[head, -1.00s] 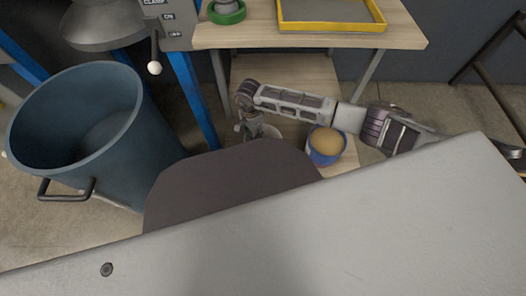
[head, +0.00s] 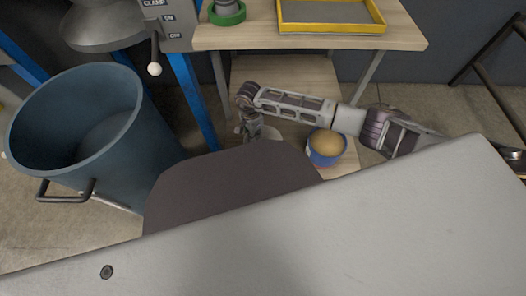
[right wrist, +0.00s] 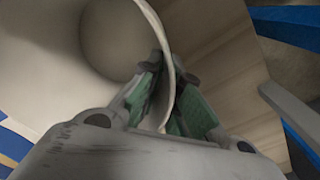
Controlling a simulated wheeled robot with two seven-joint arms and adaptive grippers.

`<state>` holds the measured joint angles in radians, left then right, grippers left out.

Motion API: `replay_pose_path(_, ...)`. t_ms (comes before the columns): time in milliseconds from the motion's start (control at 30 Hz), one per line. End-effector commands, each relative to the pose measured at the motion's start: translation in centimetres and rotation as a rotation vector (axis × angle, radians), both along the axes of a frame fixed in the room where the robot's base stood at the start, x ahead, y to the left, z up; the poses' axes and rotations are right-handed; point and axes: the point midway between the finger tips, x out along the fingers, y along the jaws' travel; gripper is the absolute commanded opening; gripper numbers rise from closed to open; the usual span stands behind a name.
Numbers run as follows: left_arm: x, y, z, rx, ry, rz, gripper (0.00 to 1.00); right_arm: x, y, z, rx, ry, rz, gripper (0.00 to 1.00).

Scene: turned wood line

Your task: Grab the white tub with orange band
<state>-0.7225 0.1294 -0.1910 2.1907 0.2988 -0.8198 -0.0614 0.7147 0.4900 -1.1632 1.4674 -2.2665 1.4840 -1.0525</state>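A pale, whitish tub (right wrist: 55,75) fills the left of the right wrist view, seen into its open top. Its orange band does not show. My right gripper (right wrist: 171,68) straddles the tub's wall, one green-padded finger inside and the other outside. The fingertips are close together, and the gripper looks shut on the wall. In the head view my right gripper (head: 250,130) points down above the low wooden shelf, and only a bit of the pale tub (head: 271,133) shows beside it. My left gripper is not in view.
A blue tub with tan contents (head: 327,148) stands close to the right on the wooden shelf (head: 285,72). A yellow-rimmed tray (head: 332,27) and a green ring (head: 227,16) are on the upper bench. A big blue bin (head: 85,120) stands at left.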

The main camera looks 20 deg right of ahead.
Motion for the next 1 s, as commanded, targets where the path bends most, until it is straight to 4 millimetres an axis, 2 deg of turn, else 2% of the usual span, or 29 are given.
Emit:
replay_pose_path(267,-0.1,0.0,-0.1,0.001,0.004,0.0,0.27,0.0,0.0,0.1,0.0,0.0,0.0,0.0)
replay_pose_path(467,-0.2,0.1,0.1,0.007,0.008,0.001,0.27,0.1,0.0,1.0,-0.001,-0.001,0.0,0.0)
replay_pose_path(667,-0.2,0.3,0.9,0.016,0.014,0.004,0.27,0.1,0.0,3.0,0.001,-0.002,0.0,0.0)
replay_pose_path(1000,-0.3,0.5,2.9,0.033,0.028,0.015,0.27,0.1,0.0,7.5,0.0,-0.002,0.0,0.0)
